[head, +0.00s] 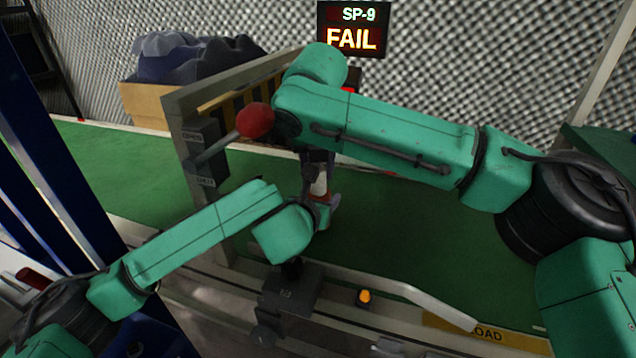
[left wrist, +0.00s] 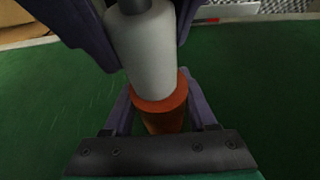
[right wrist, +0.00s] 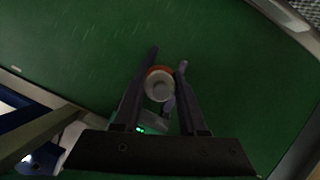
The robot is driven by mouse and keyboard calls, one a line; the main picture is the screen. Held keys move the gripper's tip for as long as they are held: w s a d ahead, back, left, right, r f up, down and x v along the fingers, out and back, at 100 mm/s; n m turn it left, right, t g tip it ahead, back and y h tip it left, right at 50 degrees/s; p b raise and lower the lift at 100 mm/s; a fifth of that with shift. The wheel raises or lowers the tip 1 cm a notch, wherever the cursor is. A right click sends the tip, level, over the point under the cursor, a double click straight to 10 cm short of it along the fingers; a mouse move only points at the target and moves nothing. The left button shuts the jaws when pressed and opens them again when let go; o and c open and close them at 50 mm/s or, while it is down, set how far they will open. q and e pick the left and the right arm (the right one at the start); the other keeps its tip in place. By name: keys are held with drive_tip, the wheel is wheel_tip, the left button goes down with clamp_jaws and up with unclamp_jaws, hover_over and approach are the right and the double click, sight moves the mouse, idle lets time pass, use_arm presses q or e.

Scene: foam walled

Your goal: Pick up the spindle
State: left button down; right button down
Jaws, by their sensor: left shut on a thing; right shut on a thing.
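The spindle shows a white upper section (left wrist: 143,55) and an orange lower section (left wrist: 163,104) in the left wrist view, with a dark shaft at its top. My left gripper (left wrist: 157,100) is shut on the orange section, low down. My right gripper (right wrist: 163,75) is shut on the spindle from above, its fingers on either side of the white part. The right wrist view sees the spindle (right wrist: 159,84) end-on. Its lower end is hidden, so I cannot tell whether it touches the green belt.
The green belt (head: 420,230) lies around and below the grippers, mostly clear. A grey frame (head: 215,235) with a red-knobbed lever (head: 256,121) stands to the left. A sign (head: 352,30) reads "SP-9 FAIL". An orange lamp (head: 365,296) sits on the front rail.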

wheel_tip(320, 180, up, 10)
use_arm(q)
drive_tip(key=shift+c, duration=0.6)
unclamp_jaws()
